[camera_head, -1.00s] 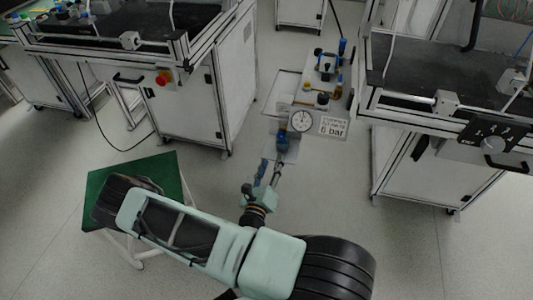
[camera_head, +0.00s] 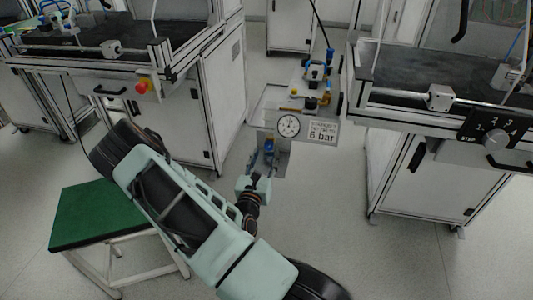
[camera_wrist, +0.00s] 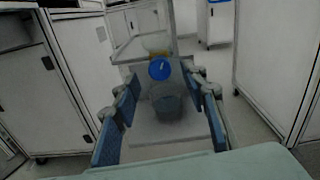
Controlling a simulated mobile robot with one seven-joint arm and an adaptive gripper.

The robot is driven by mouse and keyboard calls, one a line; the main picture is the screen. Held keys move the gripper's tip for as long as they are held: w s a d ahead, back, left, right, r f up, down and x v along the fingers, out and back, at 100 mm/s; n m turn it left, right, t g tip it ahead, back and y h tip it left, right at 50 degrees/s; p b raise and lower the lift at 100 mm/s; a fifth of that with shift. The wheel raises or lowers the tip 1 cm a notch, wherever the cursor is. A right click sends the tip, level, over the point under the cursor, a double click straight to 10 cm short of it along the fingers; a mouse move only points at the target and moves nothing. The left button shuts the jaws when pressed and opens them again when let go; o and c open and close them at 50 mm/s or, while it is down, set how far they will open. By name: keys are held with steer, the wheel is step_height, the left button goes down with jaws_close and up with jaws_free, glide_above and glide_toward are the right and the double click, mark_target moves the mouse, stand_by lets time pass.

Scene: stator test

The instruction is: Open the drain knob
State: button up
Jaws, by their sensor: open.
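A blue knob (camera_wrist: 160,69) sits on top of a dark rounded body (camera_wrist: 167,102) in the wrist view; this looks like the drain knob. It lies ahead of my gripper (camera_wrist: 165,115), between the lines of its two blue-padded fingers and apart from them. My gripper is open and empty. In the head view, my gripper (camera_head: 263,170) is just below the pressure gauge (camera_head: 288,126), with a blue part (camera_head: 268,147) showing between the fingers. The arm hides part of the area under the gauge.
A sign reading 6 bar (camera_head: 321,133) stands beside the gauge. White cabinets with dark tops stand at left (camera_head: 180,105) and right (camera_head: 425,170). A green-topped stool (camera_head: 85,215) is at lower left.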

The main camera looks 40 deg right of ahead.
mark_target(268, 148)
steer(key=shift+x, duration=1.6)
jaws_close()
steer(key=shift+r+n+p, duration=0.15)
steer(key=shift+n+p, duration=0.2)
steer(key=shift+n, duration=0.05)
steer(key=shift+r+n+p, duration=0.1)
steer(key=shift+n+p, duration=0.7)
steer(key=shift+p, duration=0.35)
steer(key=shift+n+p, duration=0.7)
steer(key=shift+n, duration=0.1)
steer(key=shift+f+n, duration=0.3)
steer(key=shift+n, duration=0.1)
jaws_free()
